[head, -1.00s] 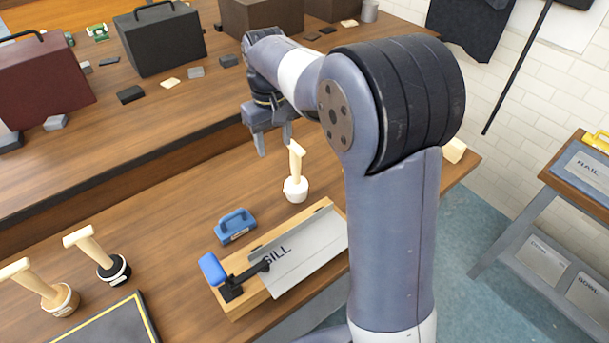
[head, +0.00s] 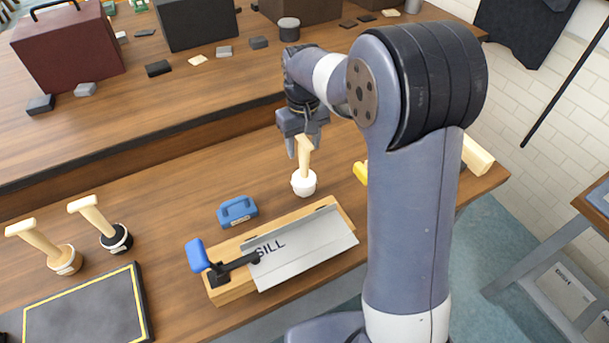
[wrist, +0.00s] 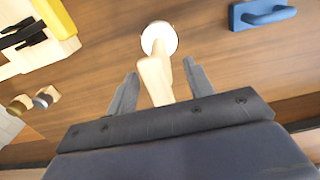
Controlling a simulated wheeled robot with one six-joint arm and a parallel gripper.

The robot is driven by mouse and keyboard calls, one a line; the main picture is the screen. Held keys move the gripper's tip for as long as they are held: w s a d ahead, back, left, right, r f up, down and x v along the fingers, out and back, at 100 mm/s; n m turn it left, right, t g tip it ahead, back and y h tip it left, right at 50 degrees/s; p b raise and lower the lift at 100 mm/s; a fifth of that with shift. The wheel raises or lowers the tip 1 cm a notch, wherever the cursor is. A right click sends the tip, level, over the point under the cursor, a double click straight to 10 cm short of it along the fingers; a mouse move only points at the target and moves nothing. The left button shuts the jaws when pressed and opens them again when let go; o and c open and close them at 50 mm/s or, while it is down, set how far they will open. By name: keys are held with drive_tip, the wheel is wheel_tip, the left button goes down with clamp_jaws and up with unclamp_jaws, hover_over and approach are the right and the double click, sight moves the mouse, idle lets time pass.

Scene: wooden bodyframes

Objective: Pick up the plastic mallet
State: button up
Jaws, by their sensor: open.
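The mallet with a white head, which looks like the plastic one, stands head-down on the wooden bench with its pale handle up; its head (head: 304,183) is in the middle of the head view. It also shows in the wrist view (wrist: 159,38), its handle pointing toward me. My gripper (head: 304,148) is open right at the top of the handle. In the wrist view my gripper (wrist: 160,71) has one finger on each side of the handle, with gaps visible. A mallet with a black head (head: 115,239) and one with a tan head (head: 65,261) stand at the left.
A blue handled block (head: 237,211) and a wooden fixture with a grey SILL plate (head: 305,248) lie in front of the white-headed mallet. A yellow object (head: 360,172) is at its right, partly behind my arm. A dark yellow-edged mat (head: 85,310) lies front left.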

sight(304, 156)
wheel_tip(304, 156, down, 4)
drive_tip(key=shift+s+d+f, duration=0.1)
drive_tip(key=shift+f, duration=0.1)
drive_tip(key=shift+c, duration=0.3)
drive_tip(key=c, duration=1)
